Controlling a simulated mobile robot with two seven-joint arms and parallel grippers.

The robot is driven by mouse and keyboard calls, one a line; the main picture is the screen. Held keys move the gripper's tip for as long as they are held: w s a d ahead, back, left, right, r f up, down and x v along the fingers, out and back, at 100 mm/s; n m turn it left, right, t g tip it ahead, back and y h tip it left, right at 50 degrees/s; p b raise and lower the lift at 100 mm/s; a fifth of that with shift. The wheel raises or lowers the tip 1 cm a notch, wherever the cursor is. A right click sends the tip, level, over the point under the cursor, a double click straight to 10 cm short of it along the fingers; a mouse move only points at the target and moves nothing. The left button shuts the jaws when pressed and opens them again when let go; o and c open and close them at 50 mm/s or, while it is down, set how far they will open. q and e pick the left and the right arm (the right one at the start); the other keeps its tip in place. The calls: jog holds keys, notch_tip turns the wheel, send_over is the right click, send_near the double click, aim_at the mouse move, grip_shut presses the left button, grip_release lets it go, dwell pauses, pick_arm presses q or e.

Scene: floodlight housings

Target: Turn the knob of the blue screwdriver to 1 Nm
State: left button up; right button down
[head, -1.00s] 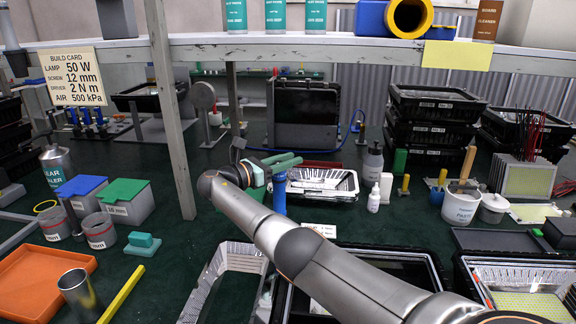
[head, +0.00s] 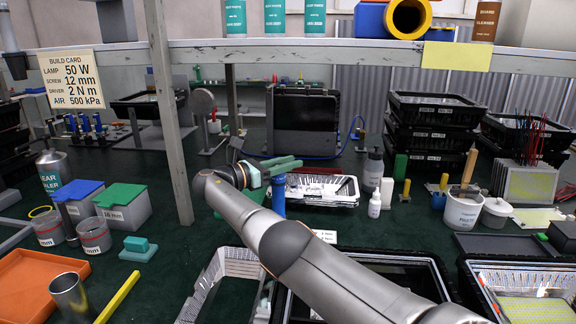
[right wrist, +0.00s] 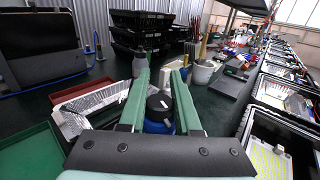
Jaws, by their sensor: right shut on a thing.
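The blue screwdriver (head: 279,196) stands upright on the green bench in the head view, left of a foil tray. In the right wrist view its black knob (right wrist: 160,104) shows on top of the blue body (right wrist: 158,127). My right gripper (head: 283,164) reaches over its top, with its green fingers level. In the right wrist view the right gripper (right wrist: 161,76) has one finger on each side of the knob and is shut on it. The setting mark on the knob is too small to read. My left gripper is not in view.
A build card (head: 71,80) reads "2 N m" for the driver. A foil tray (head: 345,190) is right of the screwdriver. Black crates (head: 433,125) are stacked at the back. A post (head: 169,120) rises left of my arm.

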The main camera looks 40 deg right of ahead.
dwell(0.6)
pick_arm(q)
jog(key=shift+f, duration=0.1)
pick_arm(e)
jog(key=c, duration=0.6)
grip_release()
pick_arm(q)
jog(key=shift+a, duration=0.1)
